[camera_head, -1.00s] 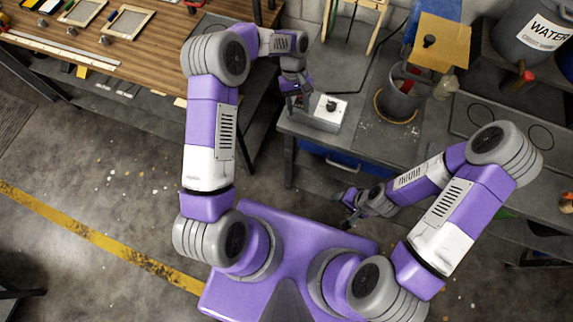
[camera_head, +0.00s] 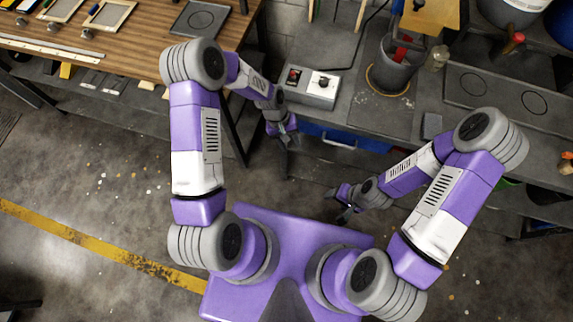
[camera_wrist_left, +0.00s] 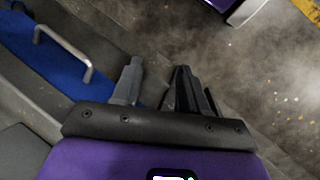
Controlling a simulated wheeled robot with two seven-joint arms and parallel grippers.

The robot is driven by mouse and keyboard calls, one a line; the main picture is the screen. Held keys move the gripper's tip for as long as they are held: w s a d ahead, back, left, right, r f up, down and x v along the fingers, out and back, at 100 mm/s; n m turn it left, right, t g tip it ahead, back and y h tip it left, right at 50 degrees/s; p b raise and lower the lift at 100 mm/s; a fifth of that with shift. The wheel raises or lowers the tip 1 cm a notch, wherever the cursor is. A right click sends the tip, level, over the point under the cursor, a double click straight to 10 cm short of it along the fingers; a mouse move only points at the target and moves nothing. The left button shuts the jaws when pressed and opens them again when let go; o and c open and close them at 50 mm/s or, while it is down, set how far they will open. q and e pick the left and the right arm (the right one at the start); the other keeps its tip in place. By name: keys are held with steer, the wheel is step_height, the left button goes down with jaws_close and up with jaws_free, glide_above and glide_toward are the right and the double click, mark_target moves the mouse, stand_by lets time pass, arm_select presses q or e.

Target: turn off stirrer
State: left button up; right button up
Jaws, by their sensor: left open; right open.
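The stirrer's control box (camera_head: 311,87) is a small grey box with a white top plate, a black knob (camera_head: 324,82) and a red button (camera_head: 293,75). It stands at the front left of the grey bench. The stirrer's grey bucket (camera_head: 392,70) stands to its right, with a red part inside. My left gripper (camera_head: 287,143) is open and empty, in front of and below the box, clear of the bench edge. It also shows open in the left wrist view (camera_wrist_left: 160,88), over the floor. My right gripper (camera_head: 343,214) is open and empty, low over the floor near my base.
A blue drawer with a metal handle (camera_head: 341,143) is under the bench front; the handle also shows in the left wrist view (camera_wrist_left: 68,50). A wooden table (camera_head: 130,48) with frames is at left. A glass jar (camera_head: 437,58) stands beside the bucket. Open floor lies in front.

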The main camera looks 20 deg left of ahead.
arm_select(q)
steer(key=s+d+f+t+b, duration=0.1)
steer(key=s+f+b, duration=0.1)
steer(key=s+f, duration=0.3)
steer(key=shift+s+f+m, duration=0.4)
steer(key=shift+s, duration=0.4)
steer(key=shift+f, duration=0.1)
steer(key=s+f+t+b, duration=0.1)
steer(key=s+f+b, duration=0.3)
steer(key=s, duration=0.4)
steer(key=shift+s+f+m, duration=0.3)
steer(key=shift+s, duration=0.05)
steer(key=shift+a, duration=0.1)
